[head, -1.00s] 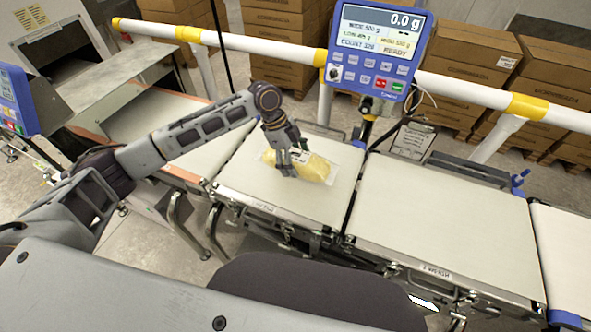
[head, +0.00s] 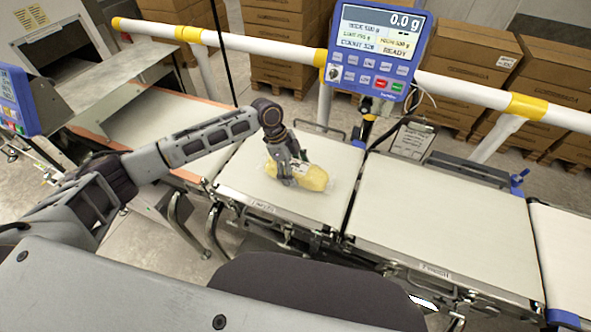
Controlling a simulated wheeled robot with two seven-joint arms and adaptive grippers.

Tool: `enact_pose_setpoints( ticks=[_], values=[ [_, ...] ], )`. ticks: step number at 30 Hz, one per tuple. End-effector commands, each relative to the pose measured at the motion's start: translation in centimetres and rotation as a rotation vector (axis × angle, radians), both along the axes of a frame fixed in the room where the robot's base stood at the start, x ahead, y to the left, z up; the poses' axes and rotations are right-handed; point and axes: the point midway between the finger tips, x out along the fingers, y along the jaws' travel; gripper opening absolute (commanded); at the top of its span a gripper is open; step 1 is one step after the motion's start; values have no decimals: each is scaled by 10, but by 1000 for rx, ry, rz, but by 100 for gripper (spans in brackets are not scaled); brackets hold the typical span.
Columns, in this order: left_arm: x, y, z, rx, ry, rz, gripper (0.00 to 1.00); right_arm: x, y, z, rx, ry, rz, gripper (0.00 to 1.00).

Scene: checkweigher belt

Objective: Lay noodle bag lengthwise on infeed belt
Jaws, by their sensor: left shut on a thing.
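The noodle bag (head: 313,178) is a yellow pack in clear wrap. It is at the belt section (head: 247,178) left of the middle seam, its long side running roughly left to right along the belts. My left gripper (head: 287,180) points down over the bag's left half and is shut on it. The fingers hide part of the bag. I cannot tell whether the bag's underside touches the belt. My right gripper is not in the head view.
Another belt section (head: 435,215) on the right is empty. A blue display (head: 378,45) reading 0.0 g stands behind the belts. A white and yellow rail (head: 455,88) runs behind them. A clipboard (head: 411,141) stands behind the seam. Stacked cartons fill the background.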

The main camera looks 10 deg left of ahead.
Motion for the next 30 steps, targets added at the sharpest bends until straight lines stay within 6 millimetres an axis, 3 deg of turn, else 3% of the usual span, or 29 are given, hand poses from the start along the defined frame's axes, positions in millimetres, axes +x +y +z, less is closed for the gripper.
enact_pose_setpoints(
  ticks=[5,6,10,23,30],
  values=[
    [0,-1,-1,-1,-2,0,37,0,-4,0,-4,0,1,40],
    [0,0,-2,0,0,0,82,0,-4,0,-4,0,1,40],
    [0,0,-2,0,0,0,99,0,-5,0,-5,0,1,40],
    [0,0,-1,0,0,0,100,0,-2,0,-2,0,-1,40],
    [1,4,10,0,0,1,100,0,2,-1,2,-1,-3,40]
  ],
)
